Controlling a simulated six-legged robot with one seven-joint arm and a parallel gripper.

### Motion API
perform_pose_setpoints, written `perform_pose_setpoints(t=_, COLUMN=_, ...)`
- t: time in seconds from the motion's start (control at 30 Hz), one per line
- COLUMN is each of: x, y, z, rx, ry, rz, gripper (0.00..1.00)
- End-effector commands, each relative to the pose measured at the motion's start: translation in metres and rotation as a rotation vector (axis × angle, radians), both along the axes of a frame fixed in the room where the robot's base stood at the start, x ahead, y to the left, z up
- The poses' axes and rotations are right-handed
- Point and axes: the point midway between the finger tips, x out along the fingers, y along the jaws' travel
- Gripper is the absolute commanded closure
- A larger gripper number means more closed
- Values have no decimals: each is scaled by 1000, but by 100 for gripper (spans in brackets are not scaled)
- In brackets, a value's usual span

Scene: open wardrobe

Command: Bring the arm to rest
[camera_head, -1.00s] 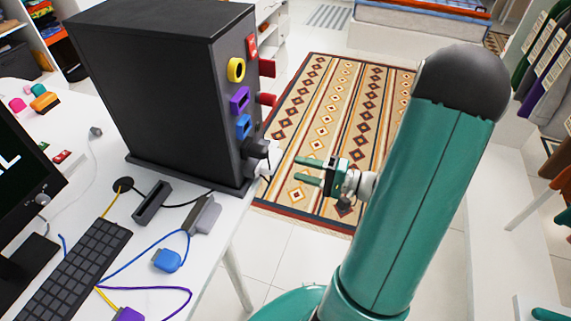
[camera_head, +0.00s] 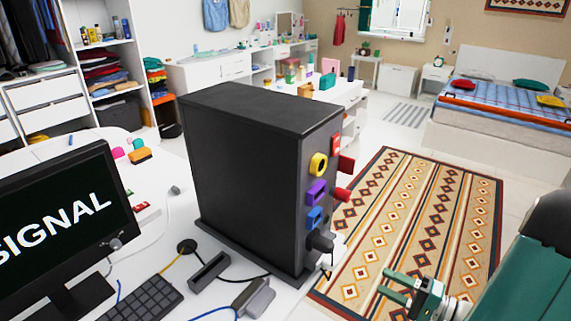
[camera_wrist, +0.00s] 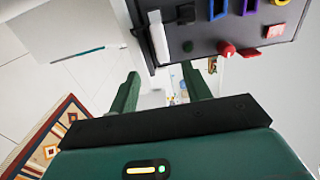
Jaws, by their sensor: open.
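My gripper (camera_head: 402,289) is open and empty at the lower right of the head view, with its green fingers pointing left. It is over the floor and the patterned rug, to the right of the black computer tower. My green arm fills the lower right corner. In the wrist view my gripper (camera_wrist: 162,95) shows its two fingers spread apart with nothing held between them. The black tower's port panel (camera_wrist: 240,40) shows beyond the fingers at the top. A gap seems to lie between the fingers and the tower, but its depth is hard to tell.
The black tower (camera_head: 245,170) stands on the white desk with yellow, purple and blue ports. A monitor (camera_head: 60,225), keyboard (camera_head: 143,302) and cables are on the desk. The patterned rug (camera_head: 420,215) lies on the floor to the right. A bed (camera_head: 505,105) stands far behind.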

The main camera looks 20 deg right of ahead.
Motion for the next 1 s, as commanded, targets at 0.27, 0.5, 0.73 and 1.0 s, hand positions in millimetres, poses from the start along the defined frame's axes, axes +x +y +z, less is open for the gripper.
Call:
perform_pose_setpoints(t=0.27, x=9, y=45, z=16, rx=-73, ry=106, rz=190, gripper=52)
perform_pose_setpoints(t=0.5, x=1, y=127, z=37, rx=-321, ry=358, rz=514, gripper=52)
perform_pose_setpoints(t=0.73, x=-20, y=174, z=53, rx=-664, ry=538, rz=669, gripper=52)
perform_pose_setpoints(t=1.0, x=-36, y=198, z=83, rx=-1117, ry=583, rz=636, gripper=52)
